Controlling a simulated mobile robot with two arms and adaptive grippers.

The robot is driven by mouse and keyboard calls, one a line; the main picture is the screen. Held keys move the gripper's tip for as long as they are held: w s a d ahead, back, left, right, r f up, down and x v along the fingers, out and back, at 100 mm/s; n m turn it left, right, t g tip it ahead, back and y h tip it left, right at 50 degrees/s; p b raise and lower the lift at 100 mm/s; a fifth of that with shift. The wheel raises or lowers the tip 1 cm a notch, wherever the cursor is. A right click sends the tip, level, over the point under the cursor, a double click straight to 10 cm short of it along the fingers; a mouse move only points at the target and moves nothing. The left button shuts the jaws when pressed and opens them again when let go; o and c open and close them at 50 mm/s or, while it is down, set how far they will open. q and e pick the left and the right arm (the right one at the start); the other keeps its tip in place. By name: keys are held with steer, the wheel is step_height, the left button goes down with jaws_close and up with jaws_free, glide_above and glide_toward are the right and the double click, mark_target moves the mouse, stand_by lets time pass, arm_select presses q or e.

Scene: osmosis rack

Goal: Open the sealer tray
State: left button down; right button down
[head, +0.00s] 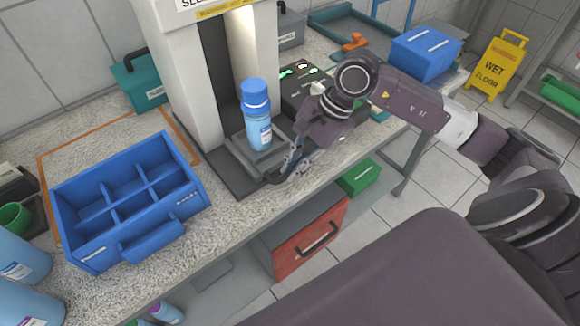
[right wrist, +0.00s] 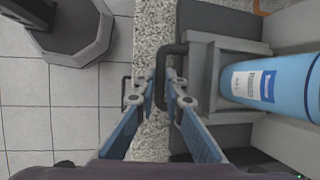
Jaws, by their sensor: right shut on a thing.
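The sealer (head: 185,75) is a tall pale machine on the bench. Its grey tray (head: 240,153) sits low at the front of its opening, and a blue bottle with a blue cap (head: 257,125) stands upright on it. My right gripper (head: 277,177) is at the tray's front edge, shut on the dark tray handle; the handle (right wrist: 163,68) shows between the fingers in the right wrist view, where my right gripper (right wrist: 160,95) and the bottle (right wrist: 275,82) also show. My left gripper is not in view.
A blue divided crate (head: 130,195) stands left of the sealer on the bench (head: 225,235). A dark control box with lit buttons (head: 300,85) is right of the sealer. A red drawer (head: 308,240) is below the bench edge.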

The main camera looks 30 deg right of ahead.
steer(key=shift+s+r, duration=0.1)
steer(key=shift+s, duration=0.2)
steer(key=c, duration=2)
jaws_free()
steer(key=v, duration=1.2)
steer(key=shift+s, duration=0.1)
